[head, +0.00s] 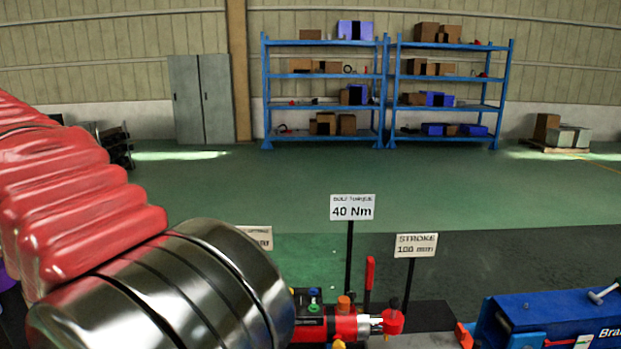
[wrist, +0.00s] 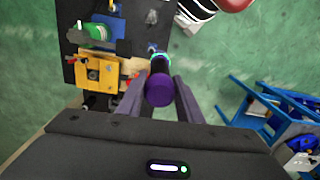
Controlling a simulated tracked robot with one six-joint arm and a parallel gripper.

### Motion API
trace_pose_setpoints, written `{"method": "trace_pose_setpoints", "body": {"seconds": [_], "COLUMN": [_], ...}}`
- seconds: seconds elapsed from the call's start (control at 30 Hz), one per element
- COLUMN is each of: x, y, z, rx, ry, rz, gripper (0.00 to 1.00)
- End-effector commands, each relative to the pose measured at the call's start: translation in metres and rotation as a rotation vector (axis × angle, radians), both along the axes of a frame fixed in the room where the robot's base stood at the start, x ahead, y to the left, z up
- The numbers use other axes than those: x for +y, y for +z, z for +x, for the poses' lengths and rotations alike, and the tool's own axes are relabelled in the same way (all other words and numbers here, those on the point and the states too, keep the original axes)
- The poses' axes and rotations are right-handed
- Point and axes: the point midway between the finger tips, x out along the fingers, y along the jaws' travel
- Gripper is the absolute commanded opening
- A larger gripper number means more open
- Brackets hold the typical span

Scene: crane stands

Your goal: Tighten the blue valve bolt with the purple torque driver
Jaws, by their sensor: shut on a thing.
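The purple torque driver (wrist: 160,92) is between the two grey fingers of my gripper (wrist: 158,98) in the wrist view. My gripper is shut on it. The driver's purple end faces the camera, with a dark part and a light-blue band beyond it. In the head view a small blue bolt head (head: 313,293) sits on top of the dark valve block, above a green one (head: 313,307). I cannot make out the blue bolt surely in the wrist view, nor whether the driver touches it. My gripper does not show in the head view.
A red cylinder (head: 343,328) with an orange cap stands beside the valve block. Signs reading 40 Nm (head: 352,207) and STROKE (head: 416,245) rise on thin posts. In the wrist view a yellow block (wrist: 97,72) is left of the driver.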

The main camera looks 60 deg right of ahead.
Motion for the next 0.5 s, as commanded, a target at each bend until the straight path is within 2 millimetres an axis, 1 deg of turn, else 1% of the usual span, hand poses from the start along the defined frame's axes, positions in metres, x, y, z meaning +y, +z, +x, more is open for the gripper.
{"method": "trace_pose_setpoints", "body": {"seconds": [0.17,0.27,0.37,0.5], "x": [-0.003,-0.009,-0.019,-0.039], "y": [0.003,0.006,0.011,0.022], "z": [0.001,0.002,0.004,0.006], "rx": [-0.004,-0.004,-0.003,-0.004], "ry": [-0.001,0.004,0.012,0.030], "rz": [0.000,0.000,-0.001,-0.001], "gripper": [0.00,0.00,0.00,0.00]}}
